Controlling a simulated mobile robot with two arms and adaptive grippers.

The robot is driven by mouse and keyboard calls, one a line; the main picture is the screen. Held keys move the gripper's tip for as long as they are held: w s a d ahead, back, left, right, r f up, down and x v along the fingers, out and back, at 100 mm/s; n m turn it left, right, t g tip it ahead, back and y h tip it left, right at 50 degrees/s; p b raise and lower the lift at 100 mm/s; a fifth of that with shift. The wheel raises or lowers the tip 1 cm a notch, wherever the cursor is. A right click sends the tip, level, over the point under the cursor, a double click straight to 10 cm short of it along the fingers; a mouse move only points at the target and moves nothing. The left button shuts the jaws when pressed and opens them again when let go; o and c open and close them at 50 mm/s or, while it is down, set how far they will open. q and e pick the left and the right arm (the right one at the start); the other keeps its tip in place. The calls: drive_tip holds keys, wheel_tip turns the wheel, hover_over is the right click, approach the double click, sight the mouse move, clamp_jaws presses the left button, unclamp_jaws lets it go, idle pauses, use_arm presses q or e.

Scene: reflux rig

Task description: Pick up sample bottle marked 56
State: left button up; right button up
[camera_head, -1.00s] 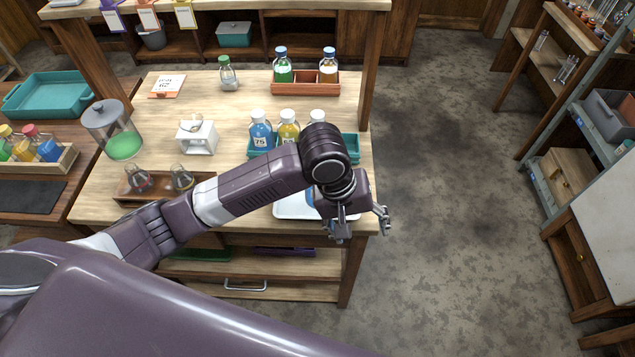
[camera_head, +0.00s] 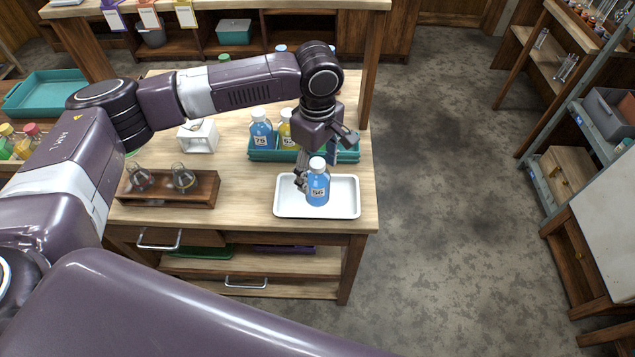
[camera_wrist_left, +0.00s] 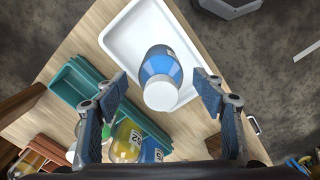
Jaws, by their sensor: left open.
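The sample bottle marked 56 (camera_head: 318,188) is blue with a white cap and stands upright on a white tray (camera_head: 347,196) at the front right of the wooden table. My left gripper (camera_head: 318,172) is just behind the bottle, near its upper part in the head view. In the left wrist view the gripper (camera_wrist_left: 160,92) is open, with one finger to each side of the bottle (camera_wrist_left: 161,75). Gaps show between the fingers and the bottle. My right gripper is not in view.
A teal tray (camera_head: 262,155) behind holds the blue bottle marked 75 (camera_head: 261,130) and a yellow bottle (camera_head: 286,128), partly hidden by my arm. A wooden rack (camera_head: 207,190) with two flasks stands to the left. The floor right of the table is clear.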

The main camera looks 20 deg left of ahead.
sight(318, 181)
use_arm(q)
drive_tip(key=shift+s+d+f+p, duration=0.1)
drive_tip(key=shift+f+p, duration=0.3)
drive_tip(key=shift+f, duration=1.75)
drive_tip(key=shift+c, duration=0.4)
drive_tip(key=c, duration=1.5)
drive_tip(key=shift+o, duration=0.2)
drive_tip(key=shift+r, duration=0.1)
